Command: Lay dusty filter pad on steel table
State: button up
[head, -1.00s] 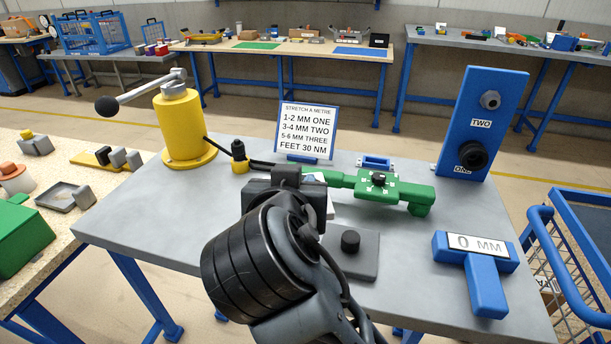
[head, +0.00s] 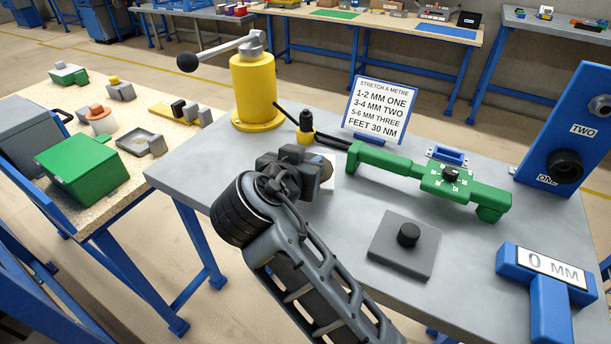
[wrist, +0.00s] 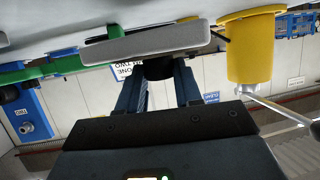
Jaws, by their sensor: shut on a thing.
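My gripper (head: 312,174) is over the steel table (head: 200,170), in front of the yellow post. In the wrist view, its two fingers (wrist: 160,80) are shut on a dark knob at a flat light-grey slab (wrist: 150,45), which looks like the dusty filter pad. The slab lies across the view close to the grey table surface; I cannot tell whether it touches. In the head view, my wrist hides most of the slab, and only a pale edge (head: 328,184) shows beside the gripper.
A yellow post with a lever (head: 257,90) stands behind left. A green tool (head: 430,180), a sign (head: 380,110), a dark plate with a black knob (head: 403,245) and a blue gauge (head: 545,275) stand to the right. The table's left front is clear.

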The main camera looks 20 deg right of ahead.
jog(key=shift+f, duration=1.9)
jog(key=shift+f, duration=0.1)
jog(key=shift+f, duration=0.1)
jog(key=o, duration=1)
jog(key=shift+o, duration=0.2)
jog(key=shift+r, duration=0.3)
jog(key=v, duration=1.2)
jog(key=shift+f+b, duration=0.15)
jog(key=shift+b, duration=0.2)
